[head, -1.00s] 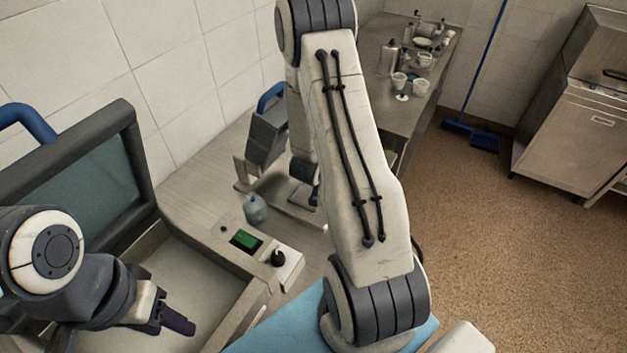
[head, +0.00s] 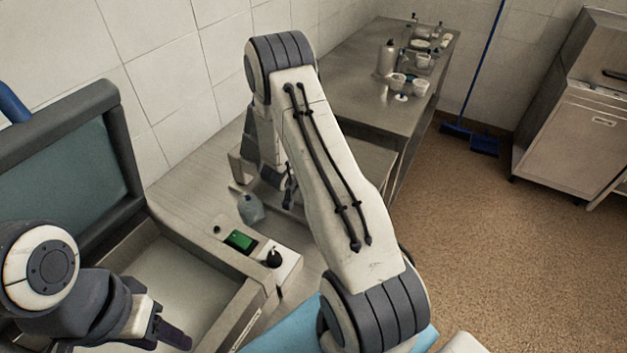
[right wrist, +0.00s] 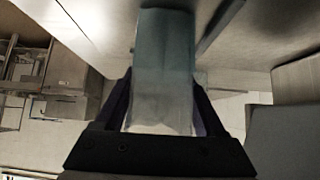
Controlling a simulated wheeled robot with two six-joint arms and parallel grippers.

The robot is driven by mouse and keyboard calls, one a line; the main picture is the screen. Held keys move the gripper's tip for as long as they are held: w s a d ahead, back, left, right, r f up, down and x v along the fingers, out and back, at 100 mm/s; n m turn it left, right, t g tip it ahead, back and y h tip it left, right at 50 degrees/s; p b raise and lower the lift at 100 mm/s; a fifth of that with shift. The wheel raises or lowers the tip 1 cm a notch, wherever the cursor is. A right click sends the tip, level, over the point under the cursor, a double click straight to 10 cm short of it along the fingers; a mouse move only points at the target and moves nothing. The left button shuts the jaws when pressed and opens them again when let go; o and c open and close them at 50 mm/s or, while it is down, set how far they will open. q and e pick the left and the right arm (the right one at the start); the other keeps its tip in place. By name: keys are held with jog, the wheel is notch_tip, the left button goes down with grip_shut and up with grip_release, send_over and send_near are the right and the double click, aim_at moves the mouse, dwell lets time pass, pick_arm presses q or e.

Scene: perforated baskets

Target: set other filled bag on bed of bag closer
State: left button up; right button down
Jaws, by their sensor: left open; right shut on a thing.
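The bag closer I can make out is the large machine with a raised windowed lid (head: 60,180) at the left of the head view. Its pale bed (head: 150,275) lies open below the lid. My left gripper (head: 172,338) is open and empty over the near part of this bed. In the right wrist view, my right gripper (right wrist: 165,120) is shut on a filled bag (right wrist: 163,75), translucent blue-green with pale contents lower down. In the head view my right arm largely hides this hand. A small grey-blue item (head: 250,209) stands beside the machine; I cannot tell whether it is a bag.
A panel with a green screen (head: 240,240) and black knob is at the machine's right. A steel table (head: 350,105) with bottles and cups stands behind my right arm. A blue broom (head: 470,135) and a steel cabinet (head: 562,140) are farther right.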

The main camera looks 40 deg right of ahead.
jog(key=shift+r, duration=0.1)
grip_release()
jog(key=v, duration=1.2)
jog(key=shift+b, duration=0.35)
jog(key=shift+d, duration=0.1)
